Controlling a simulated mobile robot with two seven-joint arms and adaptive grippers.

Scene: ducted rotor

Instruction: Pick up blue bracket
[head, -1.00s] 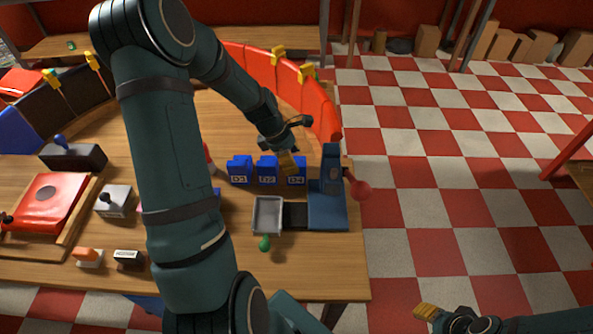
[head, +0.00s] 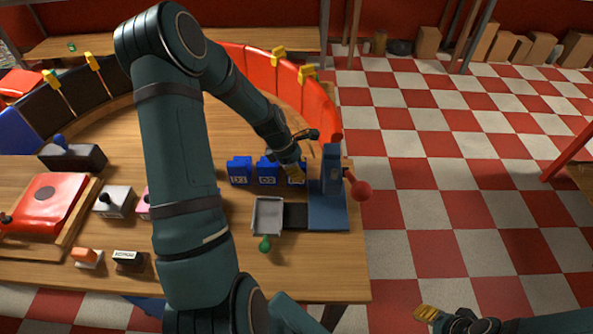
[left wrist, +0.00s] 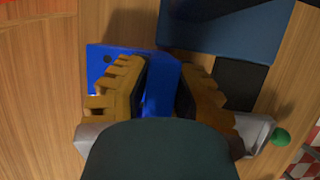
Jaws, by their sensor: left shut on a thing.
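Three blue brackets stand in a row on the table in the head view: a left one (head: 240,171), a middle one (head: 266,175) and a right one (head: 297,182) mostly hidden by my left gripper (head: 296,172). In the left wrist view, the yellow ribbed fingers of my left gripper (left wrist: 160,90) are shut on a blue bracket (left wrist: 160,73), one finger on each side. I cannot tell whether it touches the table. My right gripper (head: 427,312) is at the lower right over the floor; its opening is unclear.
A blue press-like stand (head: 328,205) with a red ball knob (head: 361,190) is just right of the held bracket. A grey tray (head: 267,231) and a green knob (head: 265,244) are in front. Red panels (head: 314,98) curve behind.

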